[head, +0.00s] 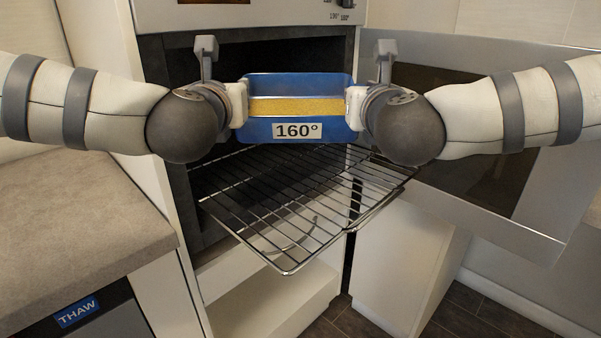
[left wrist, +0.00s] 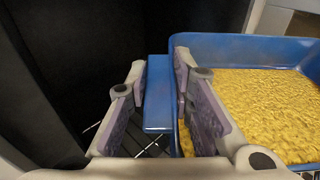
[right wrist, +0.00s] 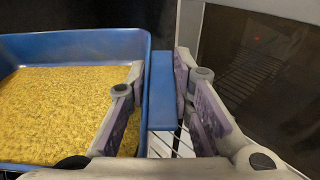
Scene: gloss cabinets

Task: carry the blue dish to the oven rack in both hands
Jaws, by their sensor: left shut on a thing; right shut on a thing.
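The blue dish (head: 300,82) has a yellow filling and a white label reading 160° on its front. It is held level in front of the oven opening, above the pulled-out oven rack (head: 290,215). My left gripper (head: 240,104) is shut on the dish's left handle, which shows between the fingers in the left wrist view (left wrist: 158,95). My right gripper (head: 354,106) is shut on the right handle, seen between the fingers in the right wrist view (right wrist: 162,90). The rack is empty. Its back part runs into the dark oven below the dish.
The oven door (head: 545,180) stands open at the right. A grey counter (head: 75,220) is at the left, above a panel marked THAW (head: 77,312). An open white drawer or cabinet front (head: 270,305) lies below the rack. The oven cavity (head: 270,55) is dark.

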